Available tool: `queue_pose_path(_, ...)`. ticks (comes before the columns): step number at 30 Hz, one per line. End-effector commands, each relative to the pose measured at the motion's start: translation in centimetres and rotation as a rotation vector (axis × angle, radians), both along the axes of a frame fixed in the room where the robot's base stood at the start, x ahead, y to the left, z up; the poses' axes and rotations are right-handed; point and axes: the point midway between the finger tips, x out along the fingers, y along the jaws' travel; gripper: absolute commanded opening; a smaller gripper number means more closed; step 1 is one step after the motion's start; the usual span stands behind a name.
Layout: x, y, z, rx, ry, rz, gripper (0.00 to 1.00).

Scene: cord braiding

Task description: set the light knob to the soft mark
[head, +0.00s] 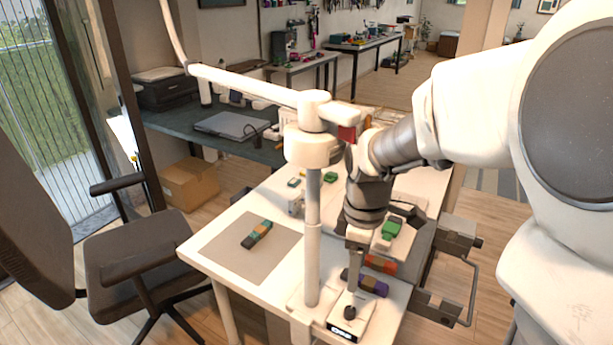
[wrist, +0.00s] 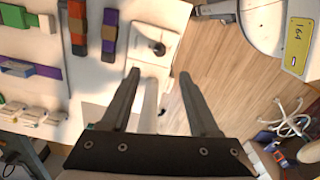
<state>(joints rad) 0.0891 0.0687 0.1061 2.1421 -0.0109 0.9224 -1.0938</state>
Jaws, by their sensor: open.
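The light knob (head: 349,312) is a small dark knob on a pale box (head: 364,318) at the near corner of the white table. A black label with white lettering too small to read is on the box's front. The knob also shows in the wrist view (wrist: 158,48), just beyond the fingertips. My gripper (head: 352,287) points down, close above the knob. In the wrist view my gripper (wrist: 158,75) has its two fingers spread with nothing between the tips. I cannot make out the soft mark or the knob's setting.
A white lamp post (head: 313,230) stands left of my gripper, its arm reaching to the upper left. Wrapped cord bundles, one purple (head: 374,285) and one orange (head: 379,263), lie behind the knob box. A grey mat (head: 225,250) holds a green-and-orange bundle. A dark chair (head: 135,255) stands left.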

Motion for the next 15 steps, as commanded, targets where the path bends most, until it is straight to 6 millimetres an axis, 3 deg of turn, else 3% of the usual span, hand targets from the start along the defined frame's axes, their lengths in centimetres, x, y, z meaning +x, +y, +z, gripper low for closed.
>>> queue_pose_path(7, 0.1, 0.0, -2.2, 0.001, 0.013, 0.025, 0.62)
queue_pose_path(15, 0.1, 0.0, -7.7, 0.001, 0.014, 0.024, 0.62)
